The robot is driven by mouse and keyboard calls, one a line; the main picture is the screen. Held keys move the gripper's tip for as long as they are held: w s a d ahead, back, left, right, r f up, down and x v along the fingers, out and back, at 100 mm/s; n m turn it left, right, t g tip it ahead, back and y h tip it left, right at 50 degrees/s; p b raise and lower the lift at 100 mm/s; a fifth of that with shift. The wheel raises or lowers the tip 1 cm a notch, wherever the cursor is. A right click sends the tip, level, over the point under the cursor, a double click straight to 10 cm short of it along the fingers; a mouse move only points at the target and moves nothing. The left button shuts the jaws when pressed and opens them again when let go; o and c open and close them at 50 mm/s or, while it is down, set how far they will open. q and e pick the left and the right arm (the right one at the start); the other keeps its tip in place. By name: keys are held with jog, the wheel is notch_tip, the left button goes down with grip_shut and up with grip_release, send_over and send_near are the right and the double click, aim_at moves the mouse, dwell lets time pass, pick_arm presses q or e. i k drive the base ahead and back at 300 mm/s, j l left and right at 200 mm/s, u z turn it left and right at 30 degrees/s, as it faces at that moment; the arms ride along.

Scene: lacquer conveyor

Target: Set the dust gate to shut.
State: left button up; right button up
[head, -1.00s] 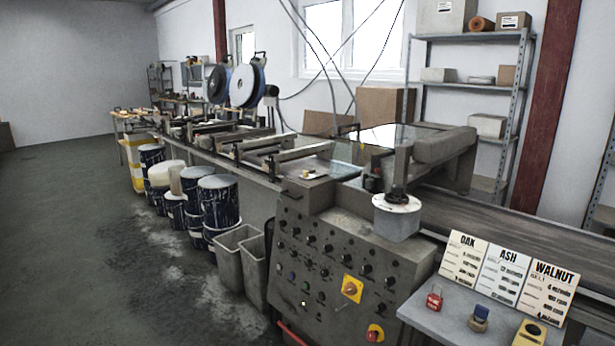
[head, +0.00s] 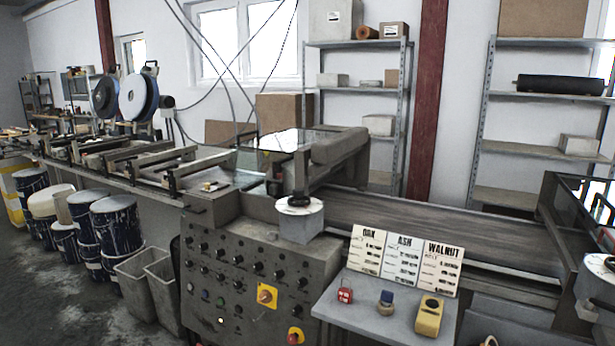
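I cannot make out a part that is clearly the dust gate in the head view. The grey control panel (head: 235,275) at the front of the machine carries several dark knobs and small buttons. A yellow plate with an orange knob (head: 266,296) sits on its right part. A red button on yellow (head: 295,336) is at its lower right edge. A grey block with a round white top and a black knob (head: 299,205) stands above the panel. A similar round-topped unit (head: 598,275) is cut off at the right edge. Neither of my grippers is in view.
A small table (head: 362,318) holds OAK, ASH and WALNUT cards (head: 404,257), a red padlock-like item (head: 345,291), a blue-topped item (head: 386,303) and a yellow item (head: 428,316). Grey bins (head: 150,285) and paint-stained drums (head: 117,226) stand left. A conveyor belt (head: 420,228) runs right.

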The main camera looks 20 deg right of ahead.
aim_at(208, 187)
jog(key=z, duration=0.3)
jog(key=i+j+z, duration=0.3)
jog(key=z, duration=0.15)
jog(key=i+j+z, duration=0.25)
jog(key=j+z, duration=0.2)
